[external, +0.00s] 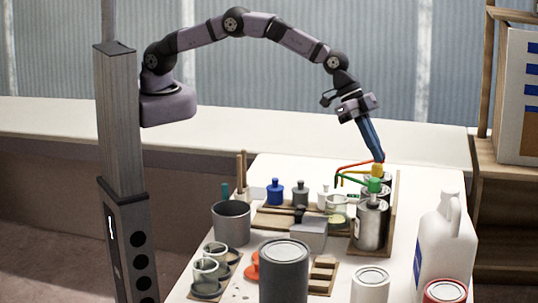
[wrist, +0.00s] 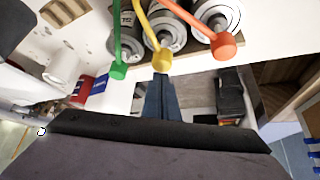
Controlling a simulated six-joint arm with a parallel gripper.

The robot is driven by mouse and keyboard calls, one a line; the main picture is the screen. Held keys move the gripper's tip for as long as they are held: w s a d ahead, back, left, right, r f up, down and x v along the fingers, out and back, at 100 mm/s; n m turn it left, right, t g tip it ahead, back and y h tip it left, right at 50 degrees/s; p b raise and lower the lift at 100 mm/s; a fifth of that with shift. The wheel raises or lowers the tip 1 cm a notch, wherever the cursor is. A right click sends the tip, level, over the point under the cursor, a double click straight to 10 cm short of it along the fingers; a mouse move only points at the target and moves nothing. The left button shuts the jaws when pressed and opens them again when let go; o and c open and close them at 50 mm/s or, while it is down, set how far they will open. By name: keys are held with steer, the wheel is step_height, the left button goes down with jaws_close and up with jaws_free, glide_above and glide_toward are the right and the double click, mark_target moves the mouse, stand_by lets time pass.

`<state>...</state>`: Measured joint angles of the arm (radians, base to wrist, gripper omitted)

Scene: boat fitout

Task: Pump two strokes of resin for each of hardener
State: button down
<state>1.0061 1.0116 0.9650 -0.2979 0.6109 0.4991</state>
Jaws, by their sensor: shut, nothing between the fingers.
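Three metal cans with coloured pump heads stand in a row at the right of the table. In the wrist view the green pump (wrist: 118,70), yellow pump (wrist: 162,61) and orange-red pump (wrist: 223,46) sit side by side. The yellow pump (external: 378,170) and green pump (external: 375,185) also show in the external view; the red spout (external: 362,163) reaches left behind them. A clear cup (external: 340,212) stands by the spouts. My gripper (external: 380,159) is shut and empty, pointing down with its blue fingertips (wrist: 161,78) right at the yellow pump head; whether they touch I cannot tell.
Small blue (external: 275,192), grey and white bottles stand left of the cans. A grey pot (external: 231,222), glass jars (external: 206,274) and a large dark can (external: 284,272) are nearer the front. A white jug (external: 444,245) stands at the right. The space above the table is clear.

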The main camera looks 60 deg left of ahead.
mark_target(375, 164)
steer(key=shift+f, duration=0.2)
stand_by(0.6)
steer(key=shift+f+b, duration=1.5)
steer(key=shift+f, duration=0.2)
steer(key=shift+r, duration=0.3)
steer(key=shift+r+p, duration=1.05)
steer(key=shift+r, duration=0.55)
steer(key=shift+f, duration=0.15)
